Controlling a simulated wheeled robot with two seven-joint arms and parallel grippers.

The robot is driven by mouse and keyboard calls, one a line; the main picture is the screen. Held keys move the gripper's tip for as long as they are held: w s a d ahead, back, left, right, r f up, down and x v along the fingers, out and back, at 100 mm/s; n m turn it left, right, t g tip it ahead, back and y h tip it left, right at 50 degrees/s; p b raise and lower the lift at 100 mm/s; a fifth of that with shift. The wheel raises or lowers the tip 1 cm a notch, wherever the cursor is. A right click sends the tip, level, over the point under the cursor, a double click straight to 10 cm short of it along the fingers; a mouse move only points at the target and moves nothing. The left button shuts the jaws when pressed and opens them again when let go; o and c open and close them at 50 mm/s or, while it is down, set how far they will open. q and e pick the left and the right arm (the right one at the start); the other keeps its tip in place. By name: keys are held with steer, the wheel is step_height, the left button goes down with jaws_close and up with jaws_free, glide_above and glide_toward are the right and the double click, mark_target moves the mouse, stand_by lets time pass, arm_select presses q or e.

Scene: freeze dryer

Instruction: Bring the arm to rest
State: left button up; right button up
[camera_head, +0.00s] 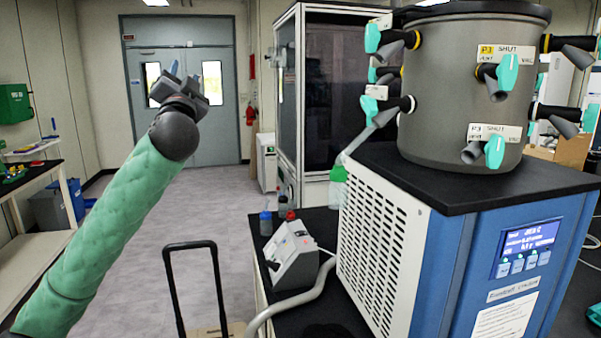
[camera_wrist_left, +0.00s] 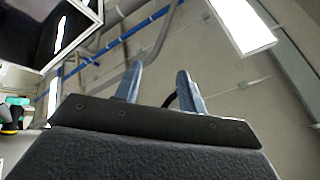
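My left arm in its green sleeve comes in from the left in the head view and reaches up. My left gripper (camera_head: 181,77) is raised in the air in front of the grey double doors, with its fingers pointing up. The left wrist view shows its two blue-grey fingers (camera_wrist_left: 160,85) apart with nothing between them. The gripper touches nothing, and the freeze dryer (camera_head: 395,245) stands well to its right. My right gripper is not in view.
The freeze dryer carries a grey chamber (camera_head: 455,95) with teal-handled valves. A small grey device (camera_head: 293,258) and capped bottles sit on the black bench beside it. A black cart handle (camera_head: 190,245) stands in front. A white-framed table (camera_head: 45,230) is at left. Open floor lies between.

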arm_select(q)
steer(key=s+d+f+n+g+h, duration=0.15)
steer(key=f+g, duration=0.35)
steer(key=f, duration=1.5)
steer(key=s+d+f+n+g+h, duration=0.15)
steer(key=f+g, duration=0.45)
steer(key=f, duration=1.4)
steer(key=s+d+f+g+h, duration=0.1)
steer(key=s+d+f+g, duration=0.1)
steer(key=s+f, duration=0.8)
steer(key=s+d+f+g+h, duration=0.1)
steer(key=s+f+g, duration=0.3)
steer(key=f, duration=1)
steer(key=s+d+f+g+h, duration=0.1)
steer(key=s+d+f, duration=0.1)
steer(key=s+f, duration=0.85)
steer(key=s+d+f+g, duration=0.1)
steer(key=s+f+g, duration=0.1)
steer(key=s+f, duration=0.6)
steer(key=s+f+n+g, duration=0.1)
steer(key=s+f+g, duration=0.1)
steer(key=s+f, duration=0.6)
steer(key=s, duration=0.5)
steer(key=shift+s+d+g, duration=0.15)
steer(key=shift+d+g, duration=0.15)
steer(key=shift+d, duration=0.1)
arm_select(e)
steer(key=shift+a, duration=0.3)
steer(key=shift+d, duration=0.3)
